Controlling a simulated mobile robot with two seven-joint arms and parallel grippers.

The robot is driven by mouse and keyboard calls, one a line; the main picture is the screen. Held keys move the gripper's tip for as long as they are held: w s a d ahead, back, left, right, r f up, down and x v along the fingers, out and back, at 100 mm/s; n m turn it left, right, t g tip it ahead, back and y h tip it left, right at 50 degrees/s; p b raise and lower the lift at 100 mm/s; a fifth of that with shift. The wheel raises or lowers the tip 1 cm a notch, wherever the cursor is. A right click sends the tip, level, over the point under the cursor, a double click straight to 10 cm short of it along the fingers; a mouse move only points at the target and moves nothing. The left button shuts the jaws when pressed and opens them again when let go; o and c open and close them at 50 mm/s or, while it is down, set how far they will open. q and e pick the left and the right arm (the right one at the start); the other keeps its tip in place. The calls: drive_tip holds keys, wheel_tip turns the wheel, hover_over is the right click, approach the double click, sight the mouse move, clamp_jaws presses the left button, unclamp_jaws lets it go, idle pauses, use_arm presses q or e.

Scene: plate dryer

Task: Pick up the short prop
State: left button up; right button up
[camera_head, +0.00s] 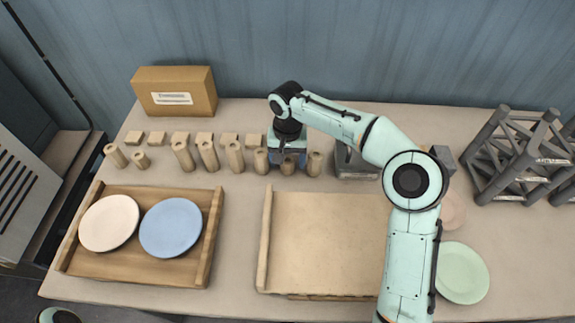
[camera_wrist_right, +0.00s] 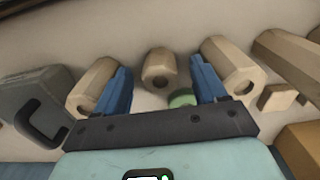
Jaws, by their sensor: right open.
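Several wooden props stand in a row along the back of the table. A short, light wooden prop (camera_head: 287,166) is under my right gripper (camera_head: 288,154), partly hidden by it. In the right wrist view this short prop (camera_wrist_right: 158,68) shows in the gap between the two blue fingers of my right gripper (camera_wrist_right: 159,75), which is open and empty. A longer prop (camera_wrist_right: 95,84) is just beyond the left finger, and another (camera_wrist_right: 232,68) is just beyond the right finger. Whether the fingers reach down around the short prop I cannot tell. My left gripper is out of view.
A grey block with a handle (camera_head: 356,160) is right of the props. A tray with two plates (camera_head: 208,240) is at left, an empty wooden board (camera_head: 325,240) in the middle. A cardboard box (camera_head: 175,92) is behind, grey lattice racks (camera_head: 515,155) at right.

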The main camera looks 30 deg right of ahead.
drive_tip(key=shift+f, duration=0.7)
drive_tip(key=c, duration=1.1)
drive_tip(key=shift+r, duration=0.15)
